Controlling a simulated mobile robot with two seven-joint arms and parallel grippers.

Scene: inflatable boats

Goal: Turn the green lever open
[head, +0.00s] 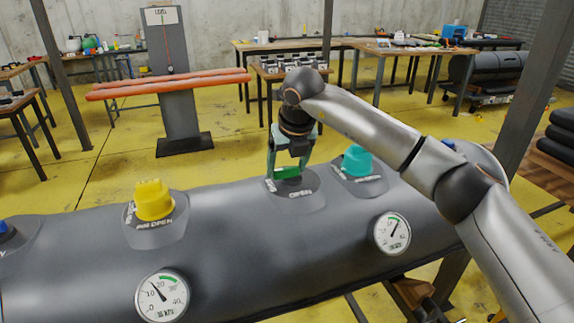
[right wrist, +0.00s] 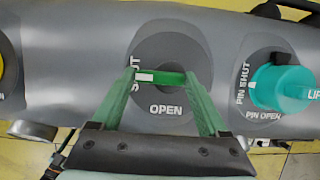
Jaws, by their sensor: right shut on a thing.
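The green lever (head: 287,173) sits on a round grey plate on the grey inflatable tube (head: 235,235). In the right wrist view the green lever (right wrist: 172,78) lies crosswise, its white-marked end at the word SHUT on the left. The word OPEN is printed below it. My right gripper (head: 288,165) reaches down from above, its green fingers on either side of the lever and closed on it. The right wrist view shows the right gripper's fingertips (right wrist: 161,76) at the two ends of the lever. My left gripper is not in view.
A yellow knob (head: 153,200) stands on the tube to the left and a teal knob (head: 357,161) close on the right. Two dials (head: 162,296) (head: 392,233) are on the tube's near side. Workbenches (head: 400,50) and a grey post stand behind.

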